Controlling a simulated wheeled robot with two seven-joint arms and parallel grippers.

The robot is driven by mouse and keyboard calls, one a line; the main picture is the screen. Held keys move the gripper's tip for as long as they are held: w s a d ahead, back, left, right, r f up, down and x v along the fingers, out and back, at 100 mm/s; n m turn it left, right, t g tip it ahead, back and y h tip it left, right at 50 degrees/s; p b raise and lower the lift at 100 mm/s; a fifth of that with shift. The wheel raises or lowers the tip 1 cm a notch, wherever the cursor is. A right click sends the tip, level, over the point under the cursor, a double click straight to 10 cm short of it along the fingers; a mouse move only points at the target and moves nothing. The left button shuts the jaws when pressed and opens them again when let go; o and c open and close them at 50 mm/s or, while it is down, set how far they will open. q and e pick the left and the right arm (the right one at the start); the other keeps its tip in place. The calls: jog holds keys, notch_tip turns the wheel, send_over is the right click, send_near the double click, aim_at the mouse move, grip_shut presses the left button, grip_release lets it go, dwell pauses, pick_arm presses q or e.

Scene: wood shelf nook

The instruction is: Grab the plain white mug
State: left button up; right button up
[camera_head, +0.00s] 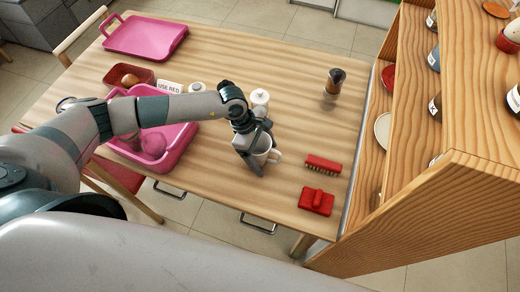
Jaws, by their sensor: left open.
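The plain white mug (268,154) stands on the wooden table (235,75), with its handle pointing right. My left gripper (258,157) is right at the mug, reaching down over it from above with its jaws open. The gripper's fingers cover part of the mug, and I cannot tell whether they touch it. My right gripper is not in view.
A white lidded jar (260,98) stands just behind the gripper. A red brush (323,164) and a red block-like tool (316,201) lie to the right. A pink bin (178,152) is on the left, a dark shaker (334,82) at the back, and a wooden shelf (455,190) at the right.

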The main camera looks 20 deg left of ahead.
pick_arm(q)
jog(key=shift+f, duration=0.1)
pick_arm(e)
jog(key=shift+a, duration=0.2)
pick_arm(q)
jog(key=shift+c, duration=1.2)
jog(key=c, duration=1.2)
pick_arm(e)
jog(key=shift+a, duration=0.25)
pick_arm(q)
jog(key=shift+r, duration=0.2)
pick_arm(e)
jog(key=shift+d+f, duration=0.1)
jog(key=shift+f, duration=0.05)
